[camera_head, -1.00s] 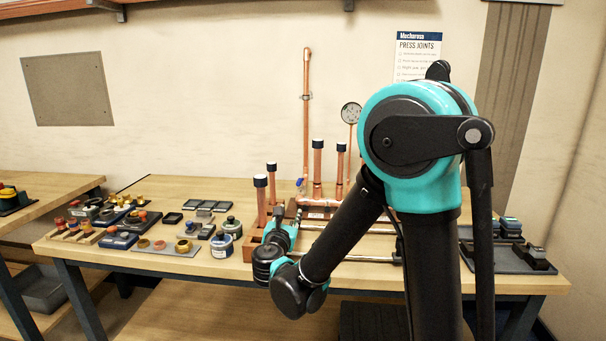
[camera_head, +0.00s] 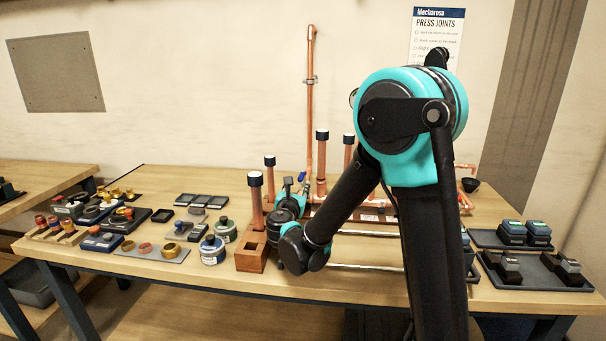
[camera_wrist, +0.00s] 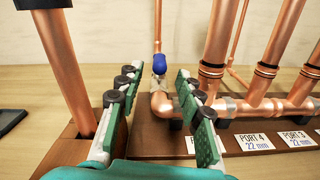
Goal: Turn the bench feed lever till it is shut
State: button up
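The feed lever is a small blue handle (camera_wrist: 159,64) on a valve in the copper feed pipe. It stands ahead of my gripper (camera_wrist: 157,82) in the wrist view, between the two fingertips in the picture and apart from them. The fingers are spread open with nothing between them. In the head view the blue lever (camera_head: 301,176) shows just beyond my gripper (camera_head: 290,190), partly crowded by it. The lever looks end-on in the wrist view, so its exact angle is hard to tell.
A copper post (camera_wrist: 67,75) in a wooden block (camera_head: 251,252) stands close at the left. Copper port pipes (camera_wrist: 217,45) rise at the right from the manifold board (camera_wrist: 150,145). Fittings, jars (camera_head: 212,250) and trays (camera_head: 550,270) lie to either side on the bench.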

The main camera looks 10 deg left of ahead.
aim_at(303, 173)
jog(key=w, duration=1)
jog(key=shift+w+d, duration=0.2)
jog(key=shift+d, duration=0.1)
jog(key=shift+c, duration=0.4)
grip_shut()
